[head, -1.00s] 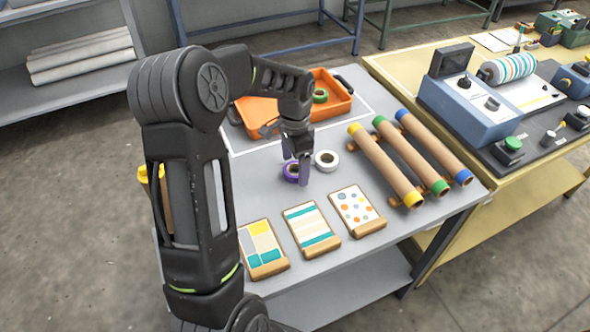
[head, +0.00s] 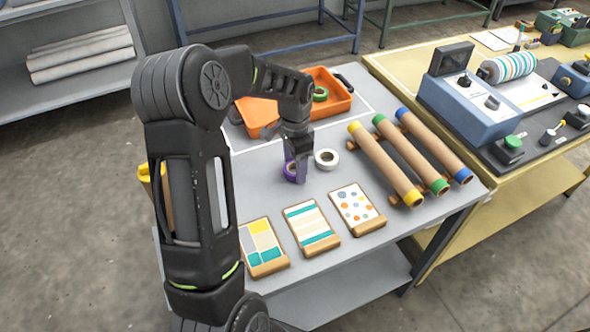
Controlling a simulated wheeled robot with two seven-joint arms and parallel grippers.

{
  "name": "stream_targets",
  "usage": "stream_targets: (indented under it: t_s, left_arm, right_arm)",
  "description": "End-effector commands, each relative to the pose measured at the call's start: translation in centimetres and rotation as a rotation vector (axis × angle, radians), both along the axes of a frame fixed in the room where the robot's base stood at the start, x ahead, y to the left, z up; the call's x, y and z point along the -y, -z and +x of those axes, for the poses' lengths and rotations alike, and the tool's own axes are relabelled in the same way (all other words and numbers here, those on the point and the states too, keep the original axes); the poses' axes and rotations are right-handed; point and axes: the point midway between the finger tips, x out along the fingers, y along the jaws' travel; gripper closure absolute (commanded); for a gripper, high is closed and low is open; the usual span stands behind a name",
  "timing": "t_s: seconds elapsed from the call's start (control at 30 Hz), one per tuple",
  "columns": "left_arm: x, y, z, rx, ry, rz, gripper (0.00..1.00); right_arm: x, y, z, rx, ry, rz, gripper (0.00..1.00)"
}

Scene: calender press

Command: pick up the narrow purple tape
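The narrow purple tape (head: 289,172) is a small roll on the grey table, left of a white tape roll (head: 327,159). My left gripper (head: 296,170) points down right at the purple tape. One finger covers the right part of the roll. The fingers overlap the tape in this view, and I cannot tell whether they press on it. The tape appears to rest on the table. My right gripper is out of view.
An orange tray (head: 262,118) with a green tape roll (head: 320,94) stands behind the gripper. Three pattern cards (head: 311,226) lie in front. Three cardboard tubes (head: 384,164) with coloured ends lie to the right. A yellow bench (head: 405,75) with the press adjoins at right.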

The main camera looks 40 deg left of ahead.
Motion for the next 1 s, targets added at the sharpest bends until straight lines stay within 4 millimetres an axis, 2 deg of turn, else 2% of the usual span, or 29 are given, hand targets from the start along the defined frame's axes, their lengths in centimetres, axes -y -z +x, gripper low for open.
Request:
stream_targets:
  t_s: [0.07,0.5,0.8,1.0]
  left_arm:
    - [0.0,0.0,0.0,0.000,0.000,0.000,0.48]
    - [0.0,0.0,0.0,0.000,0.000,0.000,0.83]
    - [0.0,-0.3,0.0,0.001,0.000,0.000,0.83]
    - [0.0,-2.8,0.1,0.004,-0.001,0.001,0.83]
  right_arm:
    - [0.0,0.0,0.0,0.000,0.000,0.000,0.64]
    - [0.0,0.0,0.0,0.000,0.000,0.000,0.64]
    - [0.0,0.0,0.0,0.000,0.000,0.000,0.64]
    - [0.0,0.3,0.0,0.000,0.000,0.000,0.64]
